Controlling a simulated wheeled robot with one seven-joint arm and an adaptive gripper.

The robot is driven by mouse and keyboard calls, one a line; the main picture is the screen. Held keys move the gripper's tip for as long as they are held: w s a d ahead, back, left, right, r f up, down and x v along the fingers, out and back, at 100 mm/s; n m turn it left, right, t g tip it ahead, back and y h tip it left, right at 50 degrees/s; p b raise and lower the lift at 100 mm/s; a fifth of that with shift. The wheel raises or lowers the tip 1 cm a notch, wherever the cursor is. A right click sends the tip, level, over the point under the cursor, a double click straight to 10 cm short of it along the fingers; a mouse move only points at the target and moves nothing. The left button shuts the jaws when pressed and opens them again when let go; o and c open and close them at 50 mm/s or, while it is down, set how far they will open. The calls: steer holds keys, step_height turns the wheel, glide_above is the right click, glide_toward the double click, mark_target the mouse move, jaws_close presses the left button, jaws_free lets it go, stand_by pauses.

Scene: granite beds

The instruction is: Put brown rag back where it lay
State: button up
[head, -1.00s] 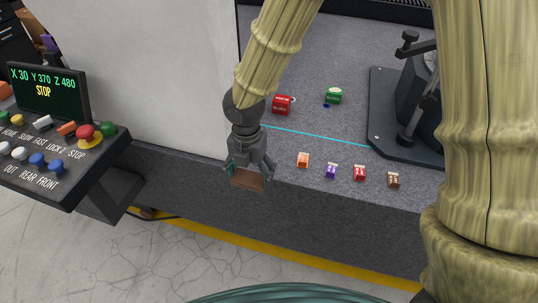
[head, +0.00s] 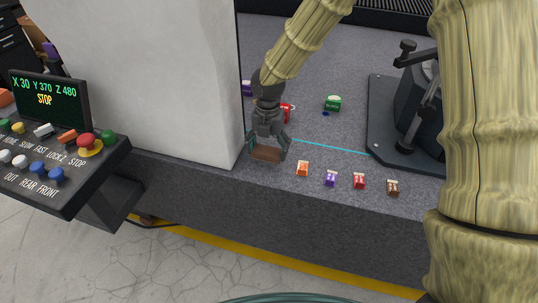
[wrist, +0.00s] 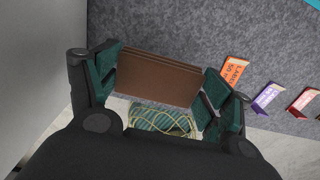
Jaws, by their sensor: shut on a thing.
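My gripper (head: 267,148) is shut on the brown rag (head: 267,154), a flat folded brown piece held between the fingertips. In the wrist view the rag (wrist: 158,78) spans the gap between the two green-padded fingers, its folded layers showing along the upper edge. In the head view the gripper and rag are over the front part of the granite bed (head: 210,185), just right of the pale upright column. I cannot tell how high the rag is above the stone.
Behind a cyan line (head: 330,147) are a red block (head: 287,112) and a green one (head: 333,103). A dark stand (head: 405,150) is right; the pale column (head: 150,80) is close left.

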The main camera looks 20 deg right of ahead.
mark_target(269, 155)
steer(key=shift+w+d+f, duration=0.15)
steer(key=shift+f, duration=1.6)
steer(key=shift+f, duration=0.1)
steer(key=o, duration=1)
steer(key=shift+o, duration=0.2)
step_height(269, 155, up, 12)
steer(key=shift+r+p, duration=0.1)
steer(key=shift+p, duration=0.25)
